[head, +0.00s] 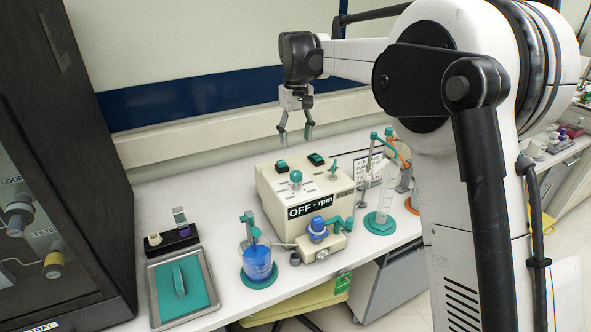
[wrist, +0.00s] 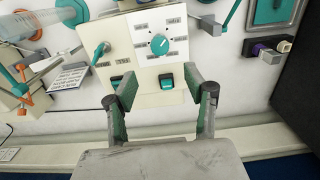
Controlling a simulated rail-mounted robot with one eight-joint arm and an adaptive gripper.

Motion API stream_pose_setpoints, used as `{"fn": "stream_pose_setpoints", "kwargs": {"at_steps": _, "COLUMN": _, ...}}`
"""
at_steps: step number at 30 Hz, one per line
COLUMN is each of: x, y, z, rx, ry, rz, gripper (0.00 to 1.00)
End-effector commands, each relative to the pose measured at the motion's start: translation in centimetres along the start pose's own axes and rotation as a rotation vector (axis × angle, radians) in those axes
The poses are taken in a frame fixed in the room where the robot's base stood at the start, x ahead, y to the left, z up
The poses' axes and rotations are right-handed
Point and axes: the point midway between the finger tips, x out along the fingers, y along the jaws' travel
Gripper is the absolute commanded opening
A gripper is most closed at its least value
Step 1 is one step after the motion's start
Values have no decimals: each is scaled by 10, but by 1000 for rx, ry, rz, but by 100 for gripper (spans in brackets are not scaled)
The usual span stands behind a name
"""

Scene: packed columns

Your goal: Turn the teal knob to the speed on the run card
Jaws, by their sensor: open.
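The teal knob (head: 296,176) stands on the top panel of a cream pump box (head: 270,208), whose front display reads "OFF - rpm". In the wrist view the knob (wrist: 159,44) has a white pointer mark towards the upper right, with small labels around it too small to read. My gripper (head: 296,133) hangs above and behind the box, open and empty. In the wrist view its fingers (wrist: 160,85) are apart, with the knob beyond them. A printed card (head: 364,168), likely the run card, stands right of the box; it also shows in the wrist view (wrist: 68,84), its text unreadable.
A teal-tipped lever (head: 333,168) and two green rocker switches (head: 316,159) share the panel. A blue-filled beaker (head: 257,263), a blue-capped pump head (head: 318,229) and a cylinder (head: 383,200) stand around the box. A teal-lined tray (head: 156,300) lies left.

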Motion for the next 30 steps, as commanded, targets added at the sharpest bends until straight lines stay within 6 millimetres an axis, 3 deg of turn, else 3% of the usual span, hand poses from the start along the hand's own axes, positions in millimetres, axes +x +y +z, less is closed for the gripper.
{"fn": "stream_pose_setpoints", "kwargs": {"at_steps": 18, "x": 105, "y": 0, "z": 0, "rx": 1, "ry": 1, "rz": 0, "gripper": 48}}
{"fn": "stream_pose_setpoints", "kwargs": {"at_steps": 24, "x": 123, "y": 0, "z": 0, "rx": 1, "ry": 1, "rz": 0, "gripper": 48}}
{"fn": "stream_pose_setpoints", "kwargs": {"at_steps": 30, "x": 127, "y": 0, "z": 1, "rx": 1, "ry": 1, "rz": 0, "gripper": 48}}
